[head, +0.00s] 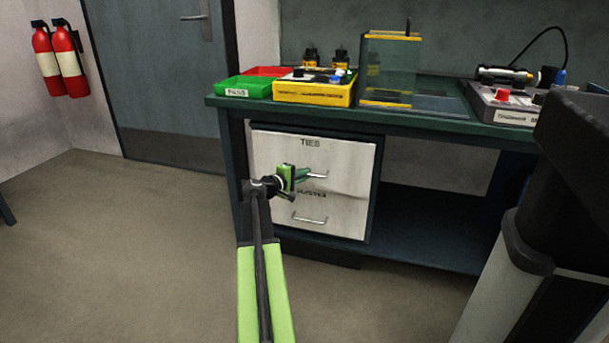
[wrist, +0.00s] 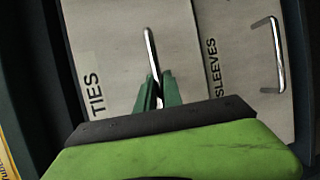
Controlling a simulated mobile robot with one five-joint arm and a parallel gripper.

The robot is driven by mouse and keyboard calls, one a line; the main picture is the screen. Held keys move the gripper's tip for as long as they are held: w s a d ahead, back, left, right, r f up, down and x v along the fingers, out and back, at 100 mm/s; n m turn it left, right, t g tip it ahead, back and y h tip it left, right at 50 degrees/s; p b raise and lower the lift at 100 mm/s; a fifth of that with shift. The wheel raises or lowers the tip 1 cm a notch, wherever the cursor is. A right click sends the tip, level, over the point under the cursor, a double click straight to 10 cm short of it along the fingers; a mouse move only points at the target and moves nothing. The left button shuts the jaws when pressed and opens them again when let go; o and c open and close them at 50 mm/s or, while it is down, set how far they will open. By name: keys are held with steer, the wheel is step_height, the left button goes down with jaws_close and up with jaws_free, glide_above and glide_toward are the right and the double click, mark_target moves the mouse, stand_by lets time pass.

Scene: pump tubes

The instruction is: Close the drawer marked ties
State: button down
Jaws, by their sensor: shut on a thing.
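The white drawer marked TIES (head: 345,155) is the upper of two in the bench cabinet; its front also shows in the wrist view (wrist: 115,45). It looks about flush with the lower drawer, though I cannot tell a small gap. My gripper (head: 306,176) is at its front, with the green fingers (wrist: 157,92) shut on the metal drawer handle (wrist: 150,45). Part of the handle (head: 319,176) shows past the fingers in the head view. The arm hides part of the drawer's lower left front.
The lower drawer (head: 335,222), marked SLEEVES in the wrist view, has its own handle (head: 309,220). The dark green bench (head: 430,122) carries green and red trays, a yellow box and a clear guard. A dark column stands at right. The floor (head: 140,240) at left is clear.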

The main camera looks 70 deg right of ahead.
stand_by(0.8)
steer(key=shift+w+d, duration=0.1)
steer(key=shift+d, duration=1.4)
steer(key=c, duration=1.5)
jaws_free()
steer(key=shift+a, duration=0.1)
steer(key=p+v, duration=0.3)
steer(key=v, duration=1.4)
steer(key=shift+a, duration=0.15)
